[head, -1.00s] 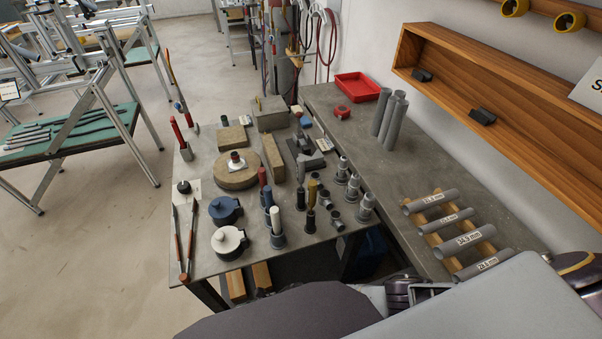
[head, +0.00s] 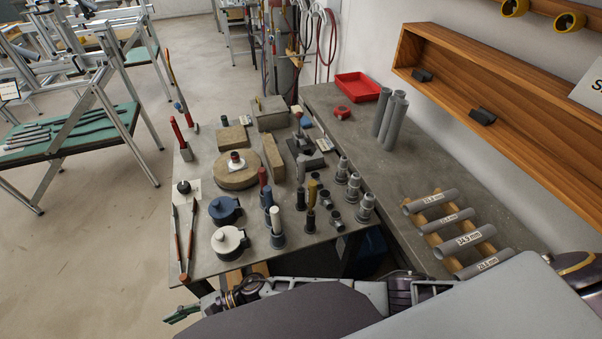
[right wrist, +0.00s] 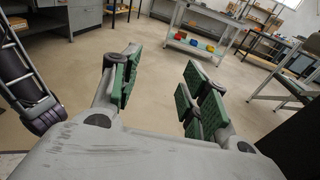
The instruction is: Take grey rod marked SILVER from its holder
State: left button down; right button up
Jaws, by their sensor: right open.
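Several grey stepped pieces stand upright near the right edge of the steel table, including one grey piece (head: 366,207). Black, yellow, red, blue and white rods stand upright left of them, the white rod (head: 275,218) in a dark holder (head: 278,240). I cannot read the word SILVER anywhere, so I cannot tell which rod bears it. My right gripper (head: 183,314) shows only partly, low, in front of the table's near edge. In the right wrist view my right gripper (right wrist: 158,85) is open and empty, with green pads, over bare floor. My left gripper is not in view.
The steel table (head: 325,250) also holds stone blocks, two lidded pots and long-handled tools. To the right, a bench (head: 385,215) carries labelled grey tubes (head: 463,240) on a wooden rack, upright tubes (head: 388,118) and a red tray (head: 357,87).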

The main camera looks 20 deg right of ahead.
notch_tip(320, 180, up, 28)
jog(key=w+a+n+t+y, duration=0.1)
jog(key=w+a+n+y, duration=0.15)
jog(key=y, duration=0.25)
jog(key=w+d+r+m+t+h, duration=0.35)
jog(key=w+r+m+t, duration=0.4)
jog(key=w+t, duration=0.4)
jog(key=w+d+m+t+h, duration=0.4)
jog(key=d+m+h, duration=0.3)
jog(key=d+h, duration=0.15)
jog(key=w+d+m+t+h, duration=0.45)
jog(key=d+m+h, duration=0.3)
jog(key=h, duration=0.25)
jog(key=s+d+f+m+g+h, duration=0.2)
jog(key=s+d+m+g+h, duration=0.2)
jog(key=d, duration=0.3)
jog(key=s+d+f+m+g+h, duration=0.1)
jog(key=s+d+m+g+h, duration=0.4)
jog(key=d, duration=0.3)
jog(key=shift+s+d+f+g, duration=0.3)
jog(key=shift+s+f, duration=0.05)
